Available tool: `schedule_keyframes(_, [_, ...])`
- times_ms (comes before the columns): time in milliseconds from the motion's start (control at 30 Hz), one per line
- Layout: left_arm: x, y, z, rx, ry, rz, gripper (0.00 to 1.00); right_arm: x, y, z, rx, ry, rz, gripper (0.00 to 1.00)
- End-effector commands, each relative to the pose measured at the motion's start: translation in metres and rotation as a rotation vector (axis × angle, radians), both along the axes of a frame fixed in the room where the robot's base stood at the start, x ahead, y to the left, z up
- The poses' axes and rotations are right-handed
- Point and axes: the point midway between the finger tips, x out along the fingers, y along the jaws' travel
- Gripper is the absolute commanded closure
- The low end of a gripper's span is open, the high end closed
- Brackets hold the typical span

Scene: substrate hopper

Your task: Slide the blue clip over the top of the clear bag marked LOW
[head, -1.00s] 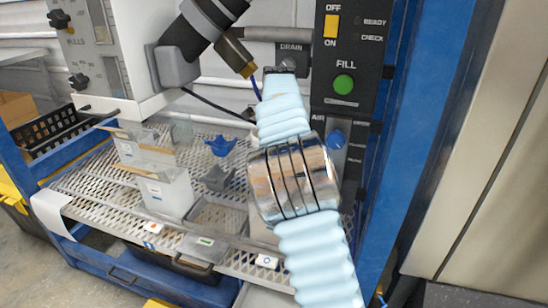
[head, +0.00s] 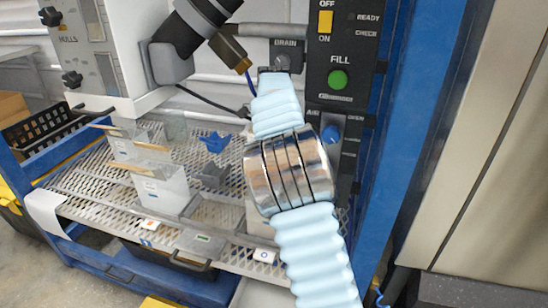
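A small blue piece (head: 215,142), which looks like the blue clip, lies on the perforated metal shelf. Clear bag-like packs with tan top edges stand to its left, one in front (head: 163,188) and one behind (head: 128,148). Their labels are too small to read, so I cannot tell which is LOW. A light-blue ribbed sleeve with a chrome band (head: 289,173), apparently my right arm, rises from the bottom. No fingers can be made out there. My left gripper is not in view.
A dark grey piece (head: 213,174) lies just in front of the blue one. The control panel (head: 338,80) and a blue post (head: 418,110) stand at right. A brass-tipped nozzle (head: 232,52) hangs above the shelf. Small cards lie along the front edge.

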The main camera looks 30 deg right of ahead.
Motion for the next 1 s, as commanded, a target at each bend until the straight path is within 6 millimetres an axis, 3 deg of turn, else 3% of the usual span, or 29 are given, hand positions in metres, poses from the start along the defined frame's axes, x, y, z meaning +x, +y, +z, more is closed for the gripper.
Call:
schedule_keyframes(200, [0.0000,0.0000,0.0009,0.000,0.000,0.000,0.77,-0.0001,0.0001,-0.0001,0.000,0.000,0.000,0.95])
schedule_keyframes(233, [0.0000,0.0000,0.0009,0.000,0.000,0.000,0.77,-0.0001,0.0001,-0.0001,0.000,0.000,0.000,0.64])
schedule_keyframes(400, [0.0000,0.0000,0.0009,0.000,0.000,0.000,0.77,0.0000,0.0001,0.0000,0.000,0.000,0.000,0.38])
schedule_keyframes(633, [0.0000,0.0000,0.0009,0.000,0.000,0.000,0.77,0.0000,0.0001,-0.0001,0.000,0.000,0.000,0.34])
schedule_keyframes(833, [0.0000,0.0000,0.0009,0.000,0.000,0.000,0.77,0.0000,0.0001,0.0000,0.000,0.000,0.000,0.06])
schedule_keyframes(1000, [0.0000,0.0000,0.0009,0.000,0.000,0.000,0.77,0.0000,0.0001,0.0000,0.000,0.000,0.000,0.06])
